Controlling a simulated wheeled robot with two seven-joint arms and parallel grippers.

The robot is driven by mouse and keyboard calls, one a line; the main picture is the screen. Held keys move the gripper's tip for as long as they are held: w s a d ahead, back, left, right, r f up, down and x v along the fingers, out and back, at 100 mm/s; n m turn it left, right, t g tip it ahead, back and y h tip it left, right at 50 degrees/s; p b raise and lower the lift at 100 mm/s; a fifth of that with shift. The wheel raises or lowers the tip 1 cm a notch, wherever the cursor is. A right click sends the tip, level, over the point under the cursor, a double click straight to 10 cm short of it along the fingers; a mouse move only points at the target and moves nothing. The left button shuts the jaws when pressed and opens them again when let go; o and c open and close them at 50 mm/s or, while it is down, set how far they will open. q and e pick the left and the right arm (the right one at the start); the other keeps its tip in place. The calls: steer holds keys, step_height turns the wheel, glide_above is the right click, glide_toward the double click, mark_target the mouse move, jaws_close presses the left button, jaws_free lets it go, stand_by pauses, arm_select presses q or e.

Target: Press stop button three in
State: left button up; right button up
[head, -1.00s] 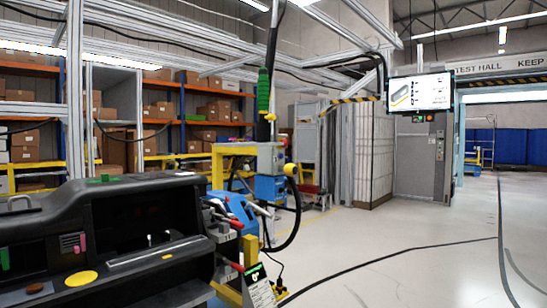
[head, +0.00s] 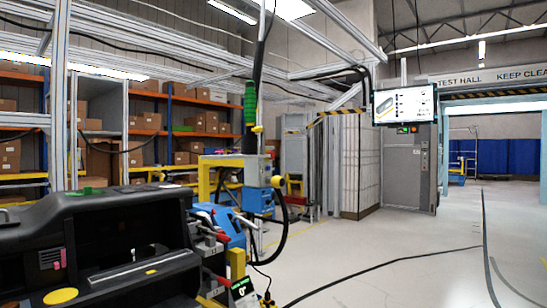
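No stop button labelled three can be made out. A black dashboard module (head: 110,215) fills the lower left, with a flat yellow disc (head: 60,296) on its near face and a small pink part (head: 63,257) above it. A round yellow knob-like part (head: 278,181) sits on the side of the grey and blue station post behind the dashboard; I cannot tell whether it is a stop button. A tall grey cabinet (head: 409,170) carries small controls (head: 412,129) below a screen, too small to read. Neither gripper is in view.
A blue tool station (head: 222,222) with red-handled tools and a small green-lit sign (head: 243,289) stands right of the dashboard. A black cable (head: 370,268) lies across the floor. The floor at the right is open. Shelves of boxes (head: 205,124) line the back left.

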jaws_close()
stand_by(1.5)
